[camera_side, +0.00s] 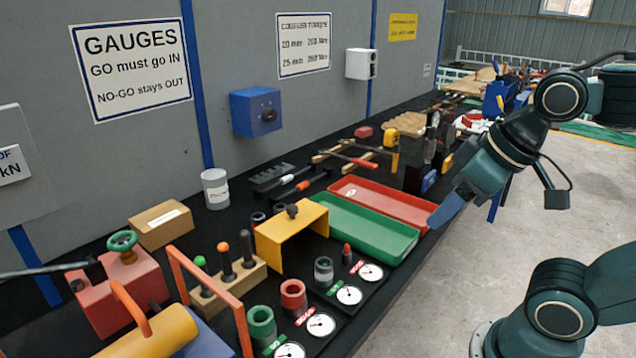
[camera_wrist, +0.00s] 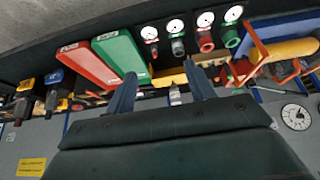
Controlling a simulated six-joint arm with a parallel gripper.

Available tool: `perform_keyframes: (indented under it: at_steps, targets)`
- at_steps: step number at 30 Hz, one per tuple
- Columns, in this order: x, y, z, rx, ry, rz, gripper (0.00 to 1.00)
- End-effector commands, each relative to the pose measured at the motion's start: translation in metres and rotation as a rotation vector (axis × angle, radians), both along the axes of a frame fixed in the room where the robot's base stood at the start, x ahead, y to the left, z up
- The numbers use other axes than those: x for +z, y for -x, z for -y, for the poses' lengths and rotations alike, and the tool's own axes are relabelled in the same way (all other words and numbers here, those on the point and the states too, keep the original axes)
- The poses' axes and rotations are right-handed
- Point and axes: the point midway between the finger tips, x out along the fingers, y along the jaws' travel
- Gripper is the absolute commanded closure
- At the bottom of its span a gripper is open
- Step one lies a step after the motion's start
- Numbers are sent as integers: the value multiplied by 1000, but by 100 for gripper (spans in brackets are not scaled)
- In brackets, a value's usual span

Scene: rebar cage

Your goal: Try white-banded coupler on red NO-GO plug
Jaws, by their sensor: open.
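A short grey coupler (camera_side: 323,270) with a paler band, which I take as the white-banded one, stands upright on the dial plate at the bench front, by a green tag. It also shows in the wrist view (camera_wrist: 177,46). The small red plug (camera_side: 347,254), by a red tag, stands just beyond it, apart and bare; it shows in the wrist view too (camera_wrist: 154,50). My gripper (camera_side: 436,218) is in the air right of the green tray, clear of both. In the wrist view its two fingers (camera_wrist: 160,68) are spread with nothing held between them.
Red (camera_side: 293,296) and green (camera_side: 261,326) hollow cylinders stand nearer, with dials (camera_side: 321,325) beside them. Green (camera_side: 361,229) and red (camera_side: 384,203) trays lie beyond.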

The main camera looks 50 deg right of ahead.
Motion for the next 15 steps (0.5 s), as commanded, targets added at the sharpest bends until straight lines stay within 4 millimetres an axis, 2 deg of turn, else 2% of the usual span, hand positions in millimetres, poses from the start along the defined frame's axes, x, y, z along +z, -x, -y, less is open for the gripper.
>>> perform_keyframes:
  at_steps: [9, 15]
  targets:
    - [1, -2, 0, -8, -6, -5, 46]
    - [4, -15, -2, -68, -40, -41, 46]
